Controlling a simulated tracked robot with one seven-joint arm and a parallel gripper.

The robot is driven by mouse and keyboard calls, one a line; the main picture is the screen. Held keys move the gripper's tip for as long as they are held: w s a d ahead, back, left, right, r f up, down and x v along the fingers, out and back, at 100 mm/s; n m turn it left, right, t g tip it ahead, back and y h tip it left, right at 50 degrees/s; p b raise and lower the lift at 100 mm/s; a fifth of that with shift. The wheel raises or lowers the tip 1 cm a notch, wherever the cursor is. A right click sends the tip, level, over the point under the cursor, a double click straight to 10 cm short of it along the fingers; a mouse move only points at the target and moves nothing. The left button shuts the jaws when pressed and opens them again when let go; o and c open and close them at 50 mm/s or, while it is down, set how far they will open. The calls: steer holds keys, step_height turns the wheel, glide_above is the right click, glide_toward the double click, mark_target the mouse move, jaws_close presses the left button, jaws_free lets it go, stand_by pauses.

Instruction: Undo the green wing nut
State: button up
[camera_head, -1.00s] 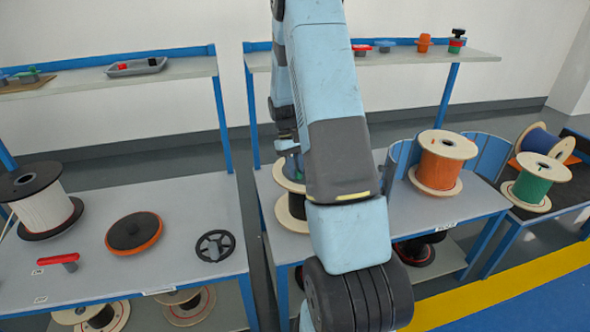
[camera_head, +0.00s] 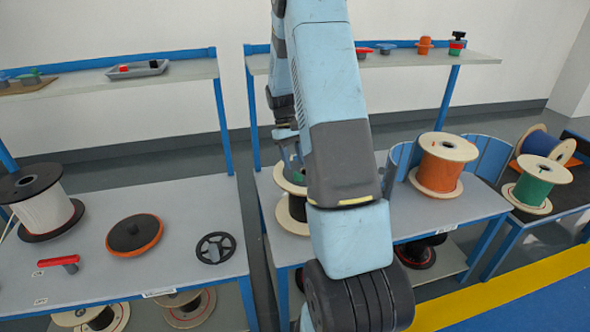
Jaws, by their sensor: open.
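A small green piece (camera_head: 296,160), likely the green wing nut, shows just left of my arm above a wooden-flanged spool (camera_head: 289,221) on the middle bench. My arm covers most of it, so its shape and fit on the spool cannot be made out. My gripper (camera_head: 286,143) is partly hidden behind my own arm link, just above the green piece and the spool. It is open; I cannot tell whether its fingers touch or surround the green piece.
An orange spool (camera_head: 441,165) stands right of my arm before blue curved panels (camera_head: 487,156). The left bench holds a white spool (camera_head: 37,203), an orange-black disc (camera_head: 134,235), a black handwheel (camera_head: 215,247) and a red handle (camera_head: 58,262). Shelves (camera_head: 195,70) run behind.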

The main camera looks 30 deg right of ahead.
steer(key=v, duration=0.9)
steer(key=shift+r, duration=0.25)
steer(key=shift+w, duration=0.1)
